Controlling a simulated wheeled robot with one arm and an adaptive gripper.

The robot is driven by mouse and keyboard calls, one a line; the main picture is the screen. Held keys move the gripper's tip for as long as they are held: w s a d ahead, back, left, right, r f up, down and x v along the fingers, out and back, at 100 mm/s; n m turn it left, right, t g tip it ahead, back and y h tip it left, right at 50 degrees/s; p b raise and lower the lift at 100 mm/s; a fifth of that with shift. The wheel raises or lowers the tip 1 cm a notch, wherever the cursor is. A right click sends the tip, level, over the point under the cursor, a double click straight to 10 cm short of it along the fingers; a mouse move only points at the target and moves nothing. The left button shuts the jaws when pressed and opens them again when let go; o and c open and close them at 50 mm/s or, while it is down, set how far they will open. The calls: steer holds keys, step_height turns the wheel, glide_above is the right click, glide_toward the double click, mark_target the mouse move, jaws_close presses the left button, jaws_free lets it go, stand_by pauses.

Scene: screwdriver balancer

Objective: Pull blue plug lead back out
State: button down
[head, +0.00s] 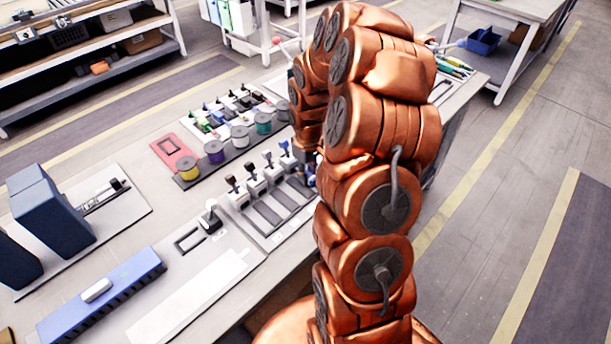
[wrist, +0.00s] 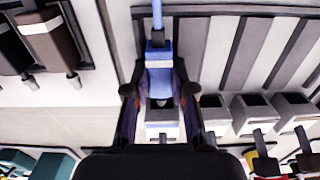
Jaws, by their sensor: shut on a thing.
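In the wrist view, a blue plug (wrist: 159,78) sits between the two fingers of my gripper (wrist: 160,100), which is shut on it. Its blue lead (wrist: 157,14) runs away toward the top of the picture. A light grey socket block (wrist: 162,130) lies just below the plug's lower end; I cannot tell whether the plug's tip is inside it. In the head view my arm hides most of the gripper and the held plug. A blue-topped piece (head: 284,147) shows in the row of upright plugs just left of the arm.
Several dark-mouthed grey blocks (wrist: 250,112) stand right of the gripper. Dark and brown plugs (wrist: 55,38) are at upper left. In the head view, coloured spools (head: 239,136) stand behind the plug row, and a blue strip (head: 102,296) lies at the front left.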

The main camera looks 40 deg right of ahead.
steer(key=shift+s+d, duration=0.1)
steer(key=shift+s, duration=0.6)
stand_by(0.3)
steer(key=c, duration=1)
jaws_free()
steer(key=shift+o, duration=0.2)
steer(key=shift+r, duration=3.45)
